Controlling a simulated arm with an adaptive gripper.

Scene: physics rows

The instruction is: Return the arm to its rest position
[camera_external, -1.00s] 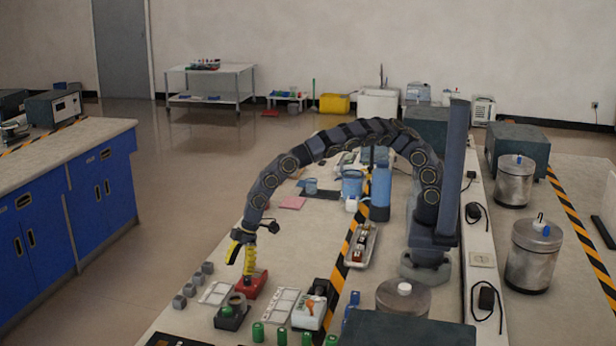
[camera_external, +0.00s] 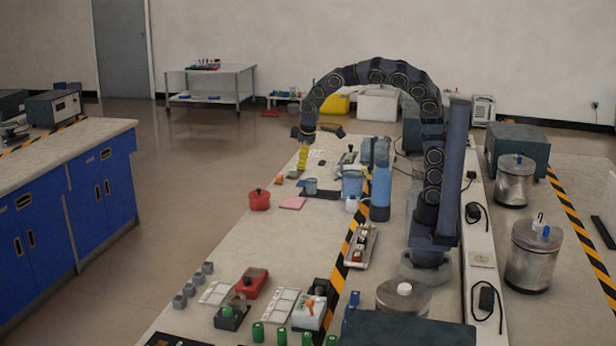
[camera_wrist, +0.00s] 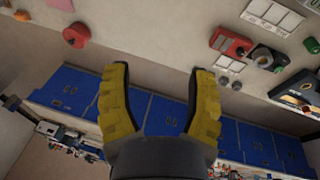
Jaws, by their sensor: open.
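My gripper (camera_external: 303,160) is raised over the far left part of the bench, with its yellow fingers pointing down. In the wrist view my gripper (camera_wrist: 160,69) has its two yellow fingers spread apart with nothing between them. My dark, many-jointed arm arches from its mount at the right of the bench over to the left. A red box (camera_external: 251,282) sits on the near part of the bench, apart from the gripper. It also shows in the wrist view (camera_wrist: 230,43).
A red pot (camera_external: 260,201), pink pad (camera_external: 293,203), blue container (camera_external: 352,184) and blue bottle (camera_external: 380,190) stand on the bench. A metal tray (camera_external: 361,246) lies by the striped tape. The bench middle left of the tape is clear.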

